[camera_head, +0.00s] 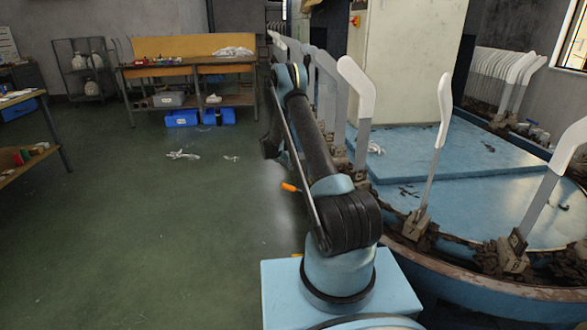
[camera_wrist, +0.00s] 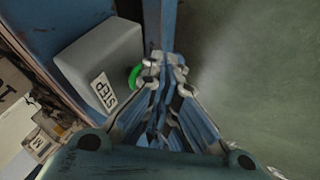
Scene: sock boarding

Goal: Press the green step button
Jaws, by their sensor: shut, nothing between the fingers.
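The green step button (camera_wrist: 134,75) shows as a green curved edge in the wrist view, on the right side of a grey box (camera_wrist: 92,50). The box carries a white label (camera_wrist: 104,92) reading STEP. My gripper (camera_wrist: 165,62) is shut and empty. Its fingertips are just right of the button in the picture and partly hide it. Whether they touch it cannot be told. In the head view my arm reaches away from me, and the button and box cannot be made out there.
The blue machine bed (camera_head: 480,190) with upright white sock boards (camera_head: 355,85) on its rim stands right of my arm. A wooden workbench (camera_head: 190,68) is at the back. White cloth (camera_head: 183,155) lies on the floor. The green floor (camera_head: 130,235) at left is mostly clear.

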